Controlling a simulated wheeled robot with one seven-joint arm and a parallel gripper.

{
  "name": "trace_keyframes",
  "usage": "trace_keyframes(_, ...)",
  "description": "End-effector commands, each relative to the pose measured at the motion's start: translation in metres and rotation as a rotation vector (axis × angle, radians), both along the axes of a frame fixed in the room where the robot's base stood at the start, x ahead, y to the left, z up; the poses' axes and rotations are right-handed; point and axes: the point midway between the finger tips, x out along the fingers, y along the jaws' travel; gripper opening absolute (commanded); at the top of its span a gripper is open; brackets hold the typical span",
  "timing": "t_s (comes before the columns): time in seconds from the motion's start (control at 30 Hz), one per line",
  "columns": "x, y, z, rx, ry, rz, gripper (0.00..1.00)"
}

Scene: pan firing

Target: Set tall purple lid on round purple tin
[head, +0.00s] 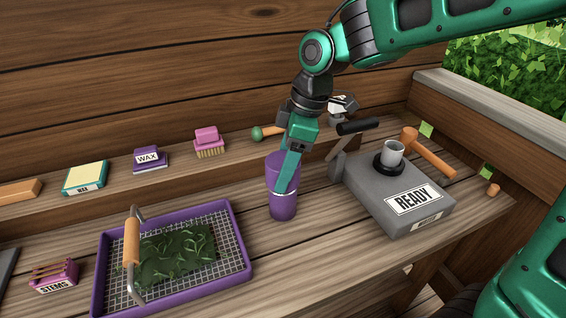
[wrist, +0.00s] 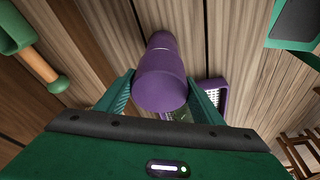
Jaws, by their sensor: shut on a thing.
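The tall purple lid (head: 272,173) is between the fingers of my gripper (head: 287,182), which is shut on its sides. It stands upright over the round purple tin (head: 283,211), lined up with it, and a thin pale line shows where they meet. The tin stands on the wooden bench. In the wrist view the lid's flat top (wrist: 160,90) fills the space between my fingers, and the tin (wrist: 162,40) shows beyond it. One finger covers part of the lid in the head view. I cannot tell whether the lid is fully seated.
A purple tray with mesh (head: 240,262) holding green leaves stands to the left. A grey box marked READY (head: 430,215) with a lever and cup stands close on the right. A mallet (head: 430,152) lies behind it.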

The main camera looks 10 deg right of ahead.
Motion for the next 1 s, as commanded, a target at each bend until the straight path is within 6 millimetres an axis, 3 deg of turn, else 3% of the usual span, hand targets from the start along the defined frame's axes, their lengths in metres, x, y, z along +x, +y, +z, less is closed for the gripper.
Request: trace_keyframes(1.0, 0.0, 0.0, -0.022, 0.0, 0.0, -0.001, 0.39)
